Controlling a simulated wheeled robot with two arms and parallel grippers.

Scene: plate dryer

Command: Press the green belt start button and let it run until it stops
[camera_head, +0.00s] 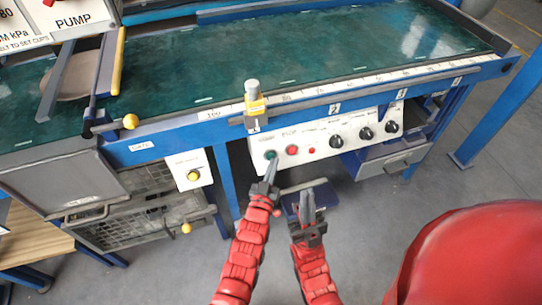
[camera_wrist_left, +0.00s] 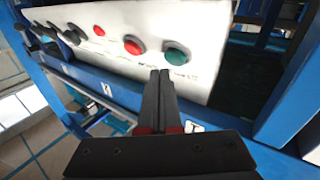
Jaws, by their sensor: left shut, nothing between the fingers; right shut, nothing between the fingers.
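The green button (camera_head: 270,155) is at the left end of the white control panel (camera_head: 322,143) on the front of the conveyor. My left gripper (camera_head: 272,168) is shut and empty, with its tips just below and very close to the green button; I cannot tell if they touch. In the left wrist view the green button (camera_wrist_left: 177,53) shows beyond the shut fingertips (camera_wrist_left: 160,72). The green belt (camera_head: 300,55) lies above; I cannot tell if it is moving. My right gripper (camera_head: 307,195) is shut and empty, lower and to the right, below the panel.
A red button (camera_head: 292,150), a small red button (camera_head: 312,151) and black knobs (camera_head: 336,141) sit right of the green button. A yellow clamp (camera_head: 254,105) stands on the rail above. A separate yellow button (camera_head: 193,175) is at the left. An open drawer (camera_head: 393,156) juts out at the right.

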